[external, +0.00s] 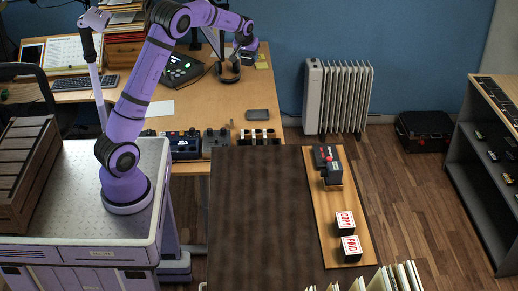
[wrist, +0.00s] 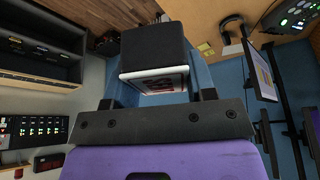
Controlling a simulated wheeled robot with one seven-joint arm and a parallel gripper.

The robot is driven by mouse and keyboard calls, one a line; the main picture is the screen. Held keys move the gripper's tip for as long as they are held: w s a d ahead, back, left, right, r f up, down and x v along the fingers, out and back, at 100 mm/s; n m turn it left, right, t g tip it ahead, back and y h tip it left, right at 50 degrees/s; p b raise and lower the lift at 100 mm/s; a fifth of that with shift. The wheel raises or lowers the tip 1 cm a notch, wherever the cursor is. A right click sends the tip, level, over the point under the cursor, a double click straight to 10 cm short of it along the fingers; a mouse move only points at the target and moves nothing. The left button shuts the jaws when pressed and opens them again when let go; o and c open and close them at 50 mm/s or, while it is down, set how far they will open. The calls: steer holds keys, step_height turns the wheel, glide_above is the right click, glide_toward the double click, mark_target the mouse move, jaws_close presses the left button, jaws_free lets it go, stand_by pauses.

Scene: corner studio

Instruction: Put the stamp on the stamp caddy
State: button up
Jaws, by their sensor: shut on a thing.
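The stamp (wrist: 155,48) is a dark block with a white rim and a red-and-white face, seen in the wrist view. My gripper (wrist: 160,92) is shut on it, with a finger on each side. In the external view my gripper (external: 247,43) is raised above the back of the desk, far from the caddy. The stamp is too small there to make out clearly. The likely stamp caddy (external: 324,228) is a long wooden board on the dark tabletop at right. It bears a COPY stamp (external: 345,222), a PAID stamp (external: 350,248) and a black device (external: 328,165) with red marks.
The dark tabletop (external: 255,220) left of the board is clear. Upright files (external: 397,278) stand at its front edge. The wooden desk (external: 215,104) holds a black phone-like device (external: 183,69) and a headphone stand (external: 229,70). A white radiator (external: 338,95) stands by the wall.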

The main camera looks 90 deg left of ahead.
steer(key=w+d+m+t+h, duration=0.15)
steer(key=w+d, duration=0.35)
steer(key=d, duration=0.7)
steer(key=w+d+m, duration=0.3)
steer(key=w+d, duration=0.3)
steer(key=d, duration=0.6)
steer(key=w+d+m+t, duration=0.15)
steer(key=w+d, duration=0.35)
steer(key=d, duration=0.8)
steer(key=s+d+m+h, duration=0.1)
steer(key=s+d+m, duration=0.25)
steer(key=d, duration=1.25)
steer(key=s+d+m+h, duration=0.2)
steer(key=s+d+m, duration=0.15)
steer(key=d, duration=1.25)
steer(key=f, duration=0.3)
steer(key=d+f, duration=0.1)
steer(key=f, duration=0.1)
steer(key=shift+w+f, duration=0.2)
glide_above(343, 206)
steer(key=s, duration=0.2)
steer(key=shift+x, duration=0.85)
steer(key=shift+s+f, duration=0.15)
steer(key=shift+f, duration=1.6)
